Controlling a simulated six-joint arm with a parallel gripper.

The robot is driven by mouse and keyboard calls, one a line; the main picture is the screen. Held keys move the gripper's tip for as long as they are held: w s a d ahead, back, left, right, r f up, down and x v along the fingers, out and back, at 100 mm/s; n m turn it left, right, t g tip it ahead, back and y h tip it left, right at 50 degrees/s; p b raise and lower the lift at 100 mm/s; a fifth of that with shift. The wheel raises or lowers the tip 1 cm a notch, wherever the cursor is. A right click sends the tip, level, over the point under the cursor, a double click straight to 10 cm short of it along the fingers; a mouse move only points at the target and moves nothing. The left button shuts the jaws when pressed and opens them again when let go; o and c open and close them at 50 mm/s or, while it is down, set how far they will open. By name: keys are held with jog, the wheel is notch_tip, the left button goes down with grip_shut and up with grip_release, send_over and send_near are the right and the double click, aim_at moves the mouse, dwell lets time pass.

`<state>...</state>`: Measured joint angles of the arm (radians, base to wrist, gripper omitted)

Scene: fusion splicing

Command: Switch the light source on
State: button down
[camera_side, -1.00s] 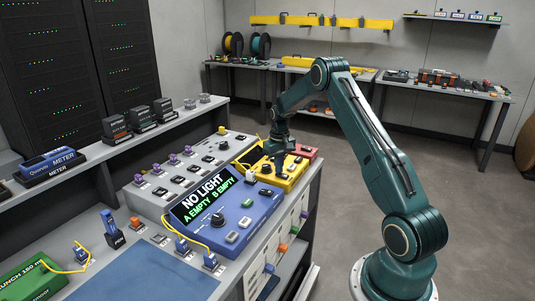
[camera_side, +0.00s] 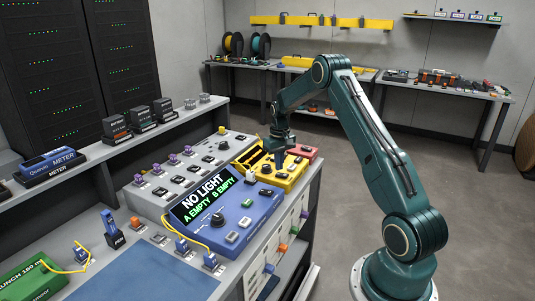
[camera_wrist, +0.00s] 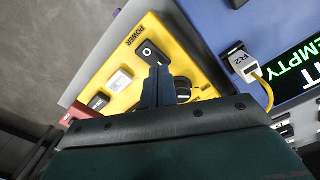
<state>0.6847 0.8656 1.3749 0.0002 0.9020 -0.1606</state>
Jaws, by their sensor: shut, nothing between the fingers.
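The light source appears to be the yellow box (camera_side: 253,155) on the bench; it also shows in the wrist view (camera_wrist: 127,55). Its black rocker switch (camera_wrist: 150,52), beside the word POWER, is near the box's corner. My gripper (camera_wrist: 157,70) is shut and empty, its fingertips close to the switch in the wrist view. Whether they touch it, I cannot tell. In the side view my gripper (camera_side: 279,160) hangs over the yellow box. The blue meter (camera_side: 240,228) beside it reads NO LIGHT, A EMPTY, B EMPTY.
A black knob (camera_wrist: 182,88) stands just beside my fingers, partly hidden. A white button (camera_wrist: 120,80) and a black button (camera_wrist: 98,101) lie along the box's edge. A white R2 connector (camera_wrist: 243,65) with a yellow cable is close by. A red box (camera_side: 302,152) adjoins the yellow one.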

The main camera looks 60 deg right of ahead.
aim_at(278, 174)
jog(key=shift+r, duration=2.65)
jog(key=s+a+r+n+t, duration=0.1)
jog(key=s+a+r, duration=0.2)
jog(key=a+r, duration=0.7)
jog(key=s+a+r+n+t, duration=0.1)
jog(key=s+a+r+n, duration=0.15)
jog(key=a+r, duration=0.8)
jog(key=s+a+f+n+t, duration=0.1)
jog(key=s+a, duration=0.6)
jog(key=s, duration=0.3)
jog(key=s+a+n+t, duration=0.1)
jog(key=s+a+t, duration=0.1)
jog(key=s+a, duration=0.6)
jog(key=shift+s+f+t, duration=0.3)
jog(key=shift+s+f, duration=0.05)
jog(key=shift+s, duration=0.75)
